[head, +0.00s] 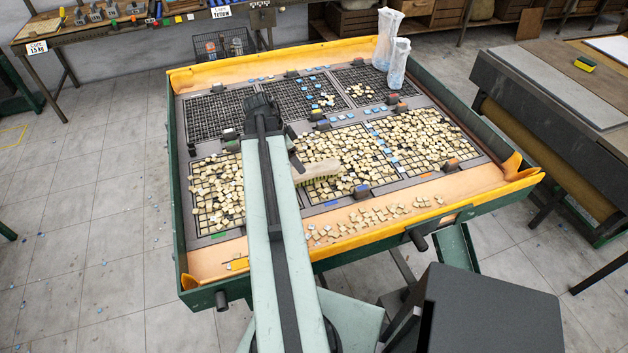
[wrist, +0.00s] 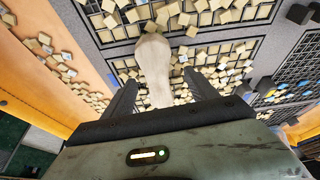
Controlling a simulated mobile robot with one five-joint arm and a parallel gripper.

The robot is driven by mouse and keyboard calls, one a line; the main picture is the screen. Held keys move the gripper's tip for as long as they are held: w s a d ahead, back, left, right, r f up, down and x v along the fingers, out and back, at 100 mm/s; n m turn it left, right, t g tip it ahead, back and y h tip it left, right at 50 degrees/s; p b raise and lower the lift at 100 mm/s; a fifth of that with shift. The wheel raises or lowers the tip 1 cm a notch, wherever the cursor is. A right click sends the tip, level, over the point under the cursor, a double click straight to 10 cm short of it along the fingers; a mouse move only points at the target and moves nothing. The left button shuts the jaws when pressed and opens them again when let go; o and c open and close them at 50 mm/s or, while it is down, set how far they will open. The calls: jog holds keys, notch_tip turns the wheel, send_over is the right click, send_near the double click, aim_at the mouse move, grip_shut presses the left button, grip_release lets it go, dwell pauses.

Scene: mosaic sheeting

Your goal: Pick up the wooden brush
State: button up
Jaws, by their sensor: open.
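The wooden brush (head: 318,171) lies on the tile-filled grids near the middle of the table, with a pale wooden back and greenish bristles along its lower edge. Part of it is hidden behind my arm in the head view. In the wrist view the brush (wrist: 155,68) stretches between the two fingers of my gripper (wrist: 158,88). The gripper is open, with a gap on both sides of the brush. In the head view my gripper (head: 275,122) is mostly hidden by my own arm.
The table (head: 480,188) has an orange-lined raised rim and several tile grids. Loose tiles (head: 365,219) lie along the front strip. Two clear bags (head: 390,50) stand at the back right corner. A workbench with a sponge (head: 585,63) is at the right.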

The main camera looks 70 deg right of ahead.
aim_at(311, 168)
jog(key=shift+s+d+f+m, duration=0.1)
jog(key=shift+s+d+m, duration=0.25)
jog(key=shift+s, duration=0.3)
jog(key=shift+s+d+f+m, duration=0.1)
jog(key=shift+s+d+m, duration=0.2)
jog(key=shift+s, duration=0.3)
jog(key=shift+b+x, duration=1.2)
jog(key=shift+b, duration=0.05)
jog(key=b+x, duration=0.4)
jog(key=x, duration=0.1)
jog(key=shift+s+f+b, duration=0.15)
jog(key=shift+s+b, duration=0.1)
jog(key=shift+b, duration=0.15)
grip_shut()
